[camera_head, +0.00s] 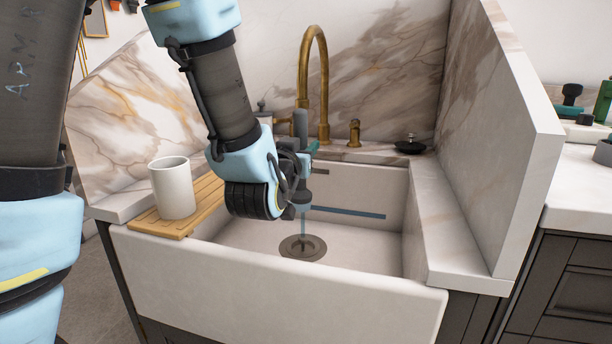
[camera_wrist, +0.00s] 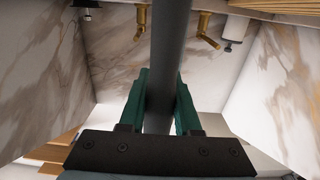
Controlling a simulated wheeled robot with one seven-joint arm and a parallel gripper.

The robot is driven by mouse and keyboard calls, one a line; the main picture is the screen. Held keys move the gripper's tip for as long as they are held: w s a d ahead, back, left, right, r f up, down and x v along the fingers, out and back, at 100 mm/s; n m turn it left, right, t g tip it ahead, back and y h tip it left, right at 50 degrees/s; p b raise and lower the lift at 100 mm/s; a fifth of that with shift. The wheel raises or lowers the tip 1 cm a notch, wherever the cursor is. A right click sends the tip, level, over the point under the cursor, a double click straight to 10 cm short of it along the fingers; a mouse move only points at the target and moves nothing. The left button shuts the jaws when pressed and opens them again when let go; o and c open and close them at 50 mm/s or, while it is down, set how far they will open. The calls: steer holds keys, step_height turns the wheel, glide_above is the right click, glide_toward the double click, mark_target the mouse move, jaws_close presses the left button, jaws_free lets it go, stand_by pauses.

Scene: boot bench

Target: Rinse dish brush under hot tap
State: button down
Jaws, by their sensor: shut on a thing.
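My gripper (camera_head: 306,147) is over the sink (camera_head: 360,240), just below the brass tap (camera_head: 318,60). In the wrist view, its green fingers (camera_wrist: 160,85) are shut on a dark grey rod, seemingly the dish brush's handle (camera_wrist: 168,45). The grey handle (camera_head: 300,122) stands upright in the head view, close to the spout's end. A blue-grey part shows below the gripper, perhaps the brush head. A thin bluish vertical streak (camera_head: 303,224) runs down toward the drain (camera_head: 303,247); it looks like water, but I cannot be sure. My wrist hides part of the brush.
A white cup (camera_head: 172,187) stands on a slatted wooden board (camera_head: 160,224) at the sink's left. A brass lever (camera_head: 354,132) and a small black dish (camera_head: 410,147) are at the back ledge. Tall marble panels enclose the back and sides. The sink's right half is clear.

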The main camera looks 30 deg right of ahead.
steer(key=b, duration=0.4)
steer(key=shift+s+a+r, duration=0.1)
steer(key=shift+s, duration=0.05)
steer(key=shift+s+a+r+b, duration=0.15)
steer(key=shift+s+a+b, duration=0.05)
steer(key=shift+b, duration=0.9)
steer(key=shift+s+a+r+b, duration=0.15)
steer(key=shift+s+b, duration=0.1)
steer(key=shift+b, duration=0.55)
steer(key=shift+s+a+r, duration=0.1)
steer(key=shift+r, duration=0.2)
